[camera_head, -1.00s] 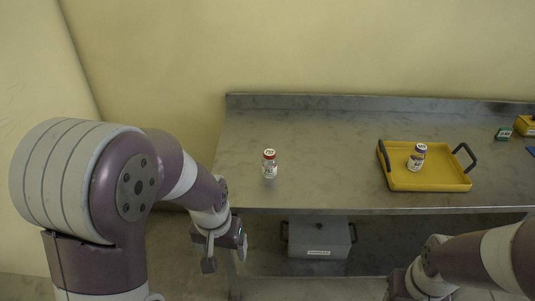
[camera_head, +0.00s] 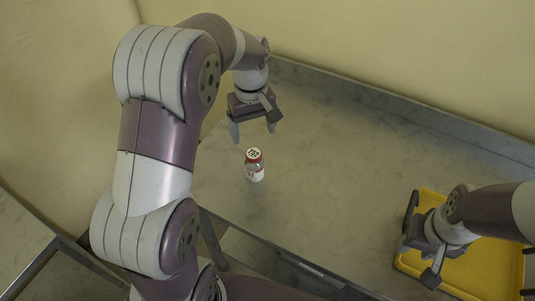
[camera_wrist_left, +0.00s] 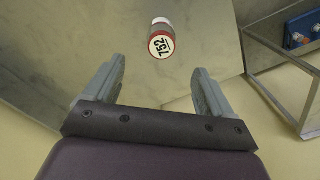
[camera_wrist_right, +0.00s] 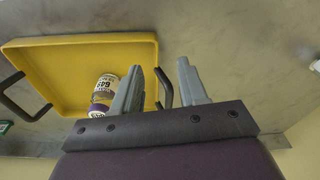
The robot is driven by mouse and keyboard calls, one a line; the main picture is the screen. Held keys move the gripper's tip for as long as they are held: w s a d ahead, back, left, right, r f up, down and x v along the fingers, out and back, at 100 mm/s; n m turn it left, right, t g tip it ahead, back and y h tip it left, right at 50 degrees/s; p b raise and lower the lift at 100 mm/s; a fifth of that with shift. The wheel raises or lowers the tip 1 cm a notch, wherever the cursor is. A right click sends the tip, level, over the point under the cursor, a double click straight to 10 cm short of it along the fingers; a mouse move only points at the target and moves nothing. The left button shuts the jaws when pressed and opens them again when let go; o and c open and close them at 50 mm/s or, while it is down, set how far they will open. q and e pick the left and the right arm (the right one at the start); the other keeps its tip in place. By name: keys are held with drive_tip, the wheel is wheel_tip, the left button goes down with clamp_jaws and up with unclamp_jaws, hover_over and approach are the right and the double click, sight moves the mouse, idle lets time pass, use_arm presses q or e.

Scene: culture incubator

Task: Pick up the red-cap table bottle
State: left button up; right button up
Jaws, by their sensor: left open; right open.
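The red-cap bottle (camera_head: 254,165) stands upright on the metal table, clear glass with a white label and a number on its cap. My left gripper (camera_head: 253,134) is open and empty, above and just behind the bottle in the head view. In the left wrist view the bottle (camera_wrist_left: 161,40) shows beyond the open fingers (camera_wrist_left: 160,85), between their lines and apart from them. My right gripper (camera_head: 421,268) is open and empty over the yellow tray. In the right wrist view its fingers (camera_wrist_right: 158,80) are apart, with a purple-cap bottle beside the left one.
The yellow tray (camera_wrist_right: 75,46) with dark handles holds the purple-cap bottle (camera_wrist_right: 103,95); in the head view my right arm hides that bottle. The table (camera_head: 330,150) is clear between the red-cap bottle and the tray. A raised metal edge (camera_head: 400,112) runs along the back.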

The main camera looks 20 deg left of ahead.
sight(254, 161)
use_arm(q)
drive_tip(key=f, duration=0.1)
drive_tip(key=s+f+b, duration=0.1)
drive_tip(key=f+b, duration=0.1)
drive_tip(key=shift+s+a+f, duration=0.15)
drive_tip(key=shift+a+f, duration=0.05)
drive_tip(key=shift+a, duration=0.2)
drive_tip(key=f, duration=0.3)
drive_tip(key=f+p, duration=0.1)
drive_tip(key=f, duration=0.2)
drive_tip(key=w+f, duration=0.1)
drive_tip(key=f, duration=0.1)
drive_tip(key=shift+d+f, duration=0.25)
drive_tip(key=shift+f, duration=0.15)
drive_tip(key=shift+w+f, duration=0.1)
drive_tip(key=shift+f, duration=0.1)
drive_tip(key=c, duration=1.2)
use_arm(e)
drive_tip(key=shift+s+a+f, duration=0.15)
drive_tip(key=shift+s+a, duration=0.15)
drive_tip(key=shift+s, duration=0.15)
